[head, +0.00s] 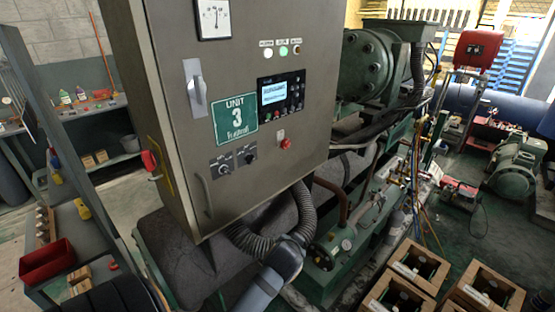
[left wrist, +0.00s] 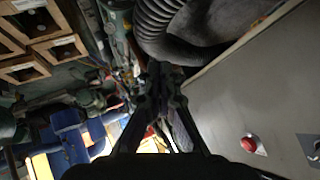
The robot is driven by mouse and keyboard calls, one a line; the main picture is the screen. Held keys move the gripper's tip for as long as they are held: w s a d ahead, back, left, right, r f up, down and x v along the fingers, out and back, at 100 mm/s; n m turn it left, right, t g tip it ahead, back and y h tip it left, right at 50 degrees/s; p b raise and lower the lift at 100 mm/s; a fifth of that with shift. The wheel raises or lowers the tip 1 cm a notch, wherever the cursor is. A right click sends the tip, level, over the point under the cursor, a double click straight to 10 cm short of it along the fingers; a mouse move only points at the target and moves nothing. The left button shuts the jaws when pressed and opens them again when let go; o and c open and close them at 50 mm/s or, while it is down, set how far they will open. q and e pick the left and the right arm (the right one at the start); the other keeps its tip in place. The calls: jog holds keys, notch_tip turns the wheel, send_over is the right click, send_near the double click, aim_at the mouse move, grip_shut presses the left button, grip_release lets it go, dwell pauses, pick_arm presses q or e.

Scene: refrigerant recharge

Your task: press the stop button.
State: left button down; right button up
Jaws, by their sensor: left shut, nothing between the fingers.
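The red stop button (head: 285,143) sits on the lower right of the grey control cabinet's front (head: 160,100), below the display. In the left wrist view the red button (left wrist: 248,144) is on the cabinet face at lower right, uncovered. My left gripper (left wrist: 160,70) is dark, with its fingertips together and nothing between them. It is beside the cabinet face and apart from the button. In the head view a grey link of my arm shows below the cabinet, and I cannot make out the fingers there. My right gripper is not in view.
A black corrugated hose (head: 305,210) curves below the cabinet; it also shows in the left wrist view (left wrist: 158,18). The cabinet carries a display (head: 282,92), two knobs and a handle. Wooden crates (head: 418,262) stand at lower right. Green machinery and pipes fill the space behind.

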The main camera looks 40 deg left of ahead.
pick_arm(q)
jog(key=w+a+r+t+y, duration=0.2)
jog(key=w+r, duration=0.2)
jog(key=r, duration=0.6)
jog(key=w+a+r+t+y, duration=0.2)
jog(key=w+r, duration=0.3)
jog(key=r, duration=0.5)
jog(key=w+a+r+n+t+y, duration=0.1)
jog(key=w+r+y, duration=0.3)
jog(key=r, duration=0.6)
jog(key=shift+w+a+r+t, duration=0.25)
jog(key=shift+a+r+t, duration=0.15)
jog(key=shift+a+t, duration=0.3)
jog(key=shift+d, duration=0.1)
